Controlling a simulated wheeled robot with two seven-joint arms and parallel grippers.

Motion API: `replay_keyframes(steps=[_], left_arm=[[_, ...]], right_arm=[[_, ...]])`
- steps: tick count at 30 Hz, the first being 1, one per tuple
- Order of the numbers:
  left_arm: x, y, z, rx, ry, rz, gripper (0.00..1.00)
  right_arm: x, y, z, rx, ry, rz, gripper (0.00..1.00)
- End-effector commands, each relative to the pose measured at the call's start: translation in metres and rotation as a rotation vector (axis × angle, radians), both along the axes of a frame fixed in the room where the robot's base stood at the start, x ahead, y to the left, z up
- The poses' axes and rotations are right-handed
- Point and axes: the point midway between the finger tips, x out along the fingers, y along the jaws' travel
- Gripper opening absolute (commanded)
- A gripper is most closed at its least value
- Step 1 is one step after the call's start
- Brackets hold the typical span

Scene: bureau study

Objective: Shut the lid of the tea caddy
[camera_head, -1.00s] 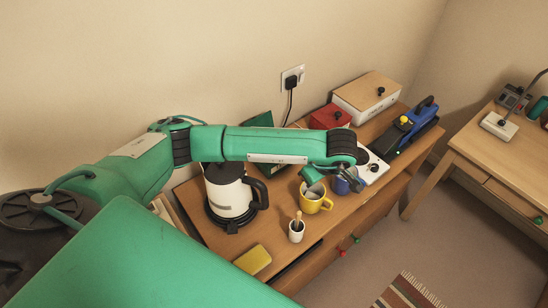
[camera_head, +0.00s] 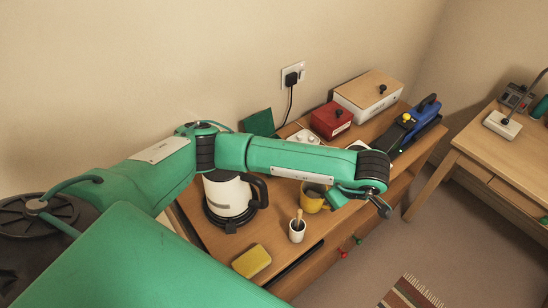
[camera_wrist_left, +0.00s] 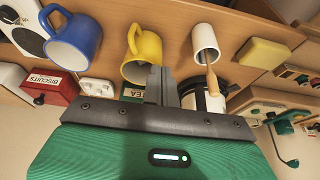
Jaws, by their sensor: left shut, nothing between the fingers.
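The tea caddy's green lid (camera_head: 258,122) stands raised behind my left arm in the head view. The caddy's body is hidden there by the arm. In the left wrist view, part of the green caddy (camera_wrist_left: 132,93) with its TEA label shows beyond the yellow mug, partly covered by my gripper. My left gripper (camera_head: 383,208) is shut and empty, out over the front side of the sideboard, to the right of the caddy and apart from it. Its closed fingers show in the left wrist view (camera_wrist_left: 161,85). My right gripper is not in view.
On the sideboard (camera_head: 205,240) are a kettle (camera_head: 228,195), yellow mug (camera_head: 312,197), white cup with a brush (camera_head: 297,228), sponge (camera_head: 251,261), red biscuit tin (camera_head: 330,119) and wooden-lidded box (camera_head: 367,94). A blue mug (camera_wrist_left: 72,40) shows in the wrist view.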

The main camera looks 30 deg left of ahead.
Motion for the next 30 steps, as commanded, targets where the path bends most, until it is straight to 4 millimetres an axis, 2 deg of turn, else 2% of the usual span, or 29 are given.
replay_keyframes(steps=[6,17,30], left_arm=[[-0.005,-0.013,-0.004,0.001,-0.001,0.0,0.0],[-0.006,-0.014,-0.001,0.0,-0.002,0.001,0.0],[-0.005,-0.013,0.042,0.001,-0.003,0.0,0.0]], right_arm=[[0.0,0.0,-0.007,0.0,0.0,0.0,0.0],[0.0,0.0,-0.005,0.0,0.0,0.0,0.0],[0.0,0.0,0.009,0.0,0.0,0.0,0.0]])
